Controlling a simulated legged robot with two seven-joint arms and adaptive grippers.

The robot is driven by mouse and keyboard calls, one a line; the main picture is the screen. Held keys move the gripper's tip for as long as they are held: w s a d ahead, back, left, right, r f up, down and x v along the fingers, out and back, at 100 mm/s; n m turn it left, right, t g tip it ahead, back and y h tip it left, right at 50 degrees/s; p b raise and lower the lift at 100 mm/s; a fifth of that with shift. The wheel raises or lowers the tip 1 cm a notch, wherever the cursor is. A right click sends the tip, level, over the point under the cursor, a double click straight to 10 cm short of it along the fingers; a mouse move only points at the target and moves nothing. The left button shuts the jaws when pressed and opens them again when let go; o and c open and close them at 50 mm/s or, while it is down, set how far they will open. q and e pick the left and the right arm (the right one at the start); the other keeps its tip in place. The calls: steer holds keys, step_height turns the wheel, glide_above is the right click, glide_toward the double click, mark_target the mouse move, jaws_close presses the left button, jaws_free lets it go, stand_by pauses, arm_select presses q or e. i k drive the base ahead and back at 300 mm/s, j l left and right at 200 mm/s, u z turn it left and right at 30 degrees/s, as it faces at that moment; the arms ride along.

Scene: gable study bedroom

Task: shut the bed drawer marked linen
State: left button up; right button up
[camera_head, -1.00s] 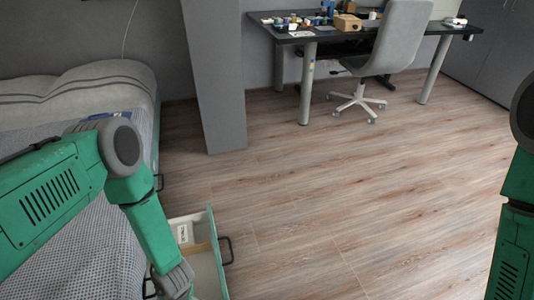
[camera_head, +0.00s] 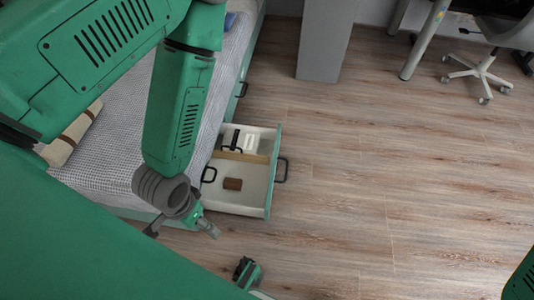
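A bed drawer (camera_head: 268,193) is pulled out from the side of the bed, below the mattress. Its black handle (camera_head: 282,171) is on the right-hand front panel. No linen mark is readable. A tan divider, a white card (camera_head: 251,142), a brown block (camera_head: 232,184) and dark items are inside. My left arm comes down over the bed; its end, with the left gripper (camera_head: 205,227), is beside the drawer's near left corner. Whether it touches the drawer or is open is unclear. My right gripper is not clearly shown; only a green arm part is at the lower right.
The patterned bed (camera_head: 115,150) fills the left. Another black handle (camera_head: 242,89) is on the bed side farther back. A grey pillar (camera_head: 325,40) stands at the top, with a desk leg (camera_head: 425,40) and chair base (camera_head: 480,75) at upper right. The wood floor right of the drawer is clear.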

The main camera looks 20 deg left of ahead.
mark_target(255, 199)
steer(key=l+u, duration=0.55)
steer(key=u, duration=0.15)
steer(key=k+l+u, duration=0.15)
steer(key=u, duration=0.2)
steer(key=i+j, duration=0.2)
steer(key=j, duration=0.2)
steer(key=i+j, duration=0.2)
steer(key=j, duration=0.15)
steer(key=j+u, duration=0.05)
